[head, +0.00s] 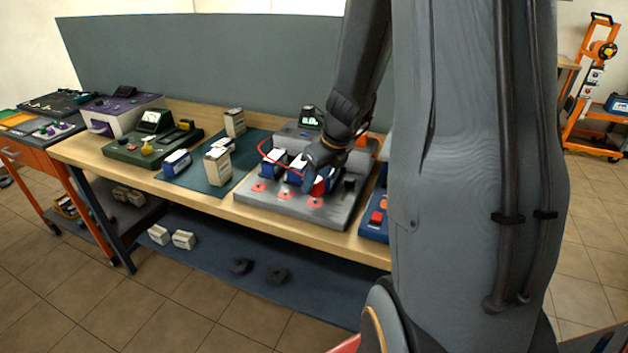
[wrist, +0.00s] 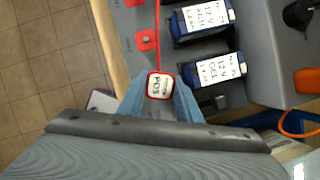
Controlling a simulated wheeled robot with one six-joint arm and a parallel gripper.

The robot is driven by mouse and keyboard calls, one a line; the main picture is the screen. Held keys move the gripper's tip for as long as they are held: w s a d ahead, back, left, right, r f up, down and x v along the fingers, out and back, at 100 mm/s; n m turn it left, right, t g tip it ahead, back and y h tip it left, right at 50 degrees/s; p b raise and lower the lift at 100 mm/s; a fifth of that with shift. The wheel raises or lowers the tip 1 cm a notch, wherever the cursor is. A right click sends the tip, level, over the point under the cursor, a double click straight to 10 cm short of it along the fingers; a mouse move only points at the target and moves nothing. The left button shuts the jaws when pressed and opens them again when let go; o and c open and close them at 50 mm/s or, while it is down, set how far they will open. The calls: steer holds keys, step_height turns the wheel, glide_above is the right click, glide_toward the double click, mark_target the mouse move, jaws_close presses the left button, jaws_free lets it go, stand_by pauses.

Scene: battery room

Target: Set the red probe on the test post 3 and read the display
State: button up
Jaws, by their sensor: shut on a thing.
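My gripper (head: 318,175) is shut on the red probe (head: 319,188), over the grey test board (head: 291,214). The wrist view shows the probe's white end marked POS (wrist: 159,86) between the blue-grey fingers, with its red lead (wrist: 158,20) running up the picture. In the head view, red pads sit along the board's front edge: left (head: 258,187), middle (head: 284,196) and right (head: 315,202). The probe is near the right pad; contact with a post is hidden. A bare post on a red pad (wrist: 147,40) shows in the wrist view. The green-lit display (head: 311,115) is too small to read.
Blue labelled batteries (wrist: 220,70) stand on the board beside the probe. White boxes (head: 217,165) and a green meter unit (head: 150,142) stand to the left on the bench. A blue case with a red button (head: 376,217) is at the right.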

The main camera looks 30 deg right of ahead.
mark_target(315, 200)
steer(key=shift+f+b, duration=1.1)
steer(key=shift+f, duration=0.1)
steer(key=shift+p, duration=0.4)
stand_by(0.4)
steer(key=shift+f+b, duration=0.6)
stand_by(0.4)
steer(key=o, duration=0.9)
steer(key=p+v, duration=1)
steer(key=v, duration=0.1)
steer(key=shift+s, duration=0.15)
